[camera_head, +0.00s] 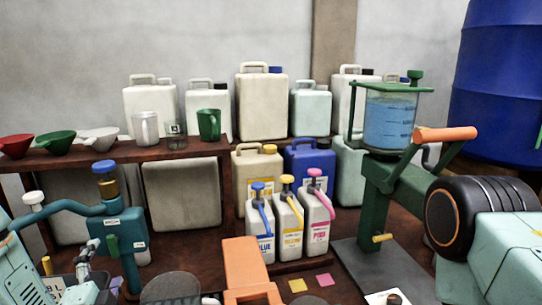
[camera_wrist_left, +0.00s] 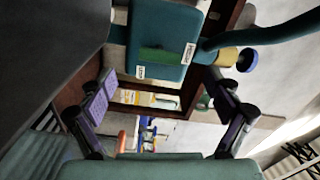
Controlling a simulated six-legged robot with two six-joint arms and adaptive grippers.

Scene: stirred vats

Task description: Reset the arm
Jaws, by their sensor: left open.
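My left gripper (camera_head: 84,262) is low at the left in the head view, close to a teal valve unit (camera_head: 122,238) with a blue knob. In the left wrist view the left gripper (camera_wrist_left: 165,103) has its two padded fingers spread wide, with nothing between them. The teal unit (camera_wrist_left: 160,42) with its labels and blue knob shows just beyond the fingers; I cannot tell whether they touch it. My right gripper is not in view.
Blue, yellow and pink pump bottles (camera_head: 288,225) stand in the middle. A green stand holds a vat of blue liquid (camera_head: 388,122) at the right. A shelf (camera_head: 110,153) with funnels and jugs runs along the left. Several canisters (camera_head: 262,105) stand behind.

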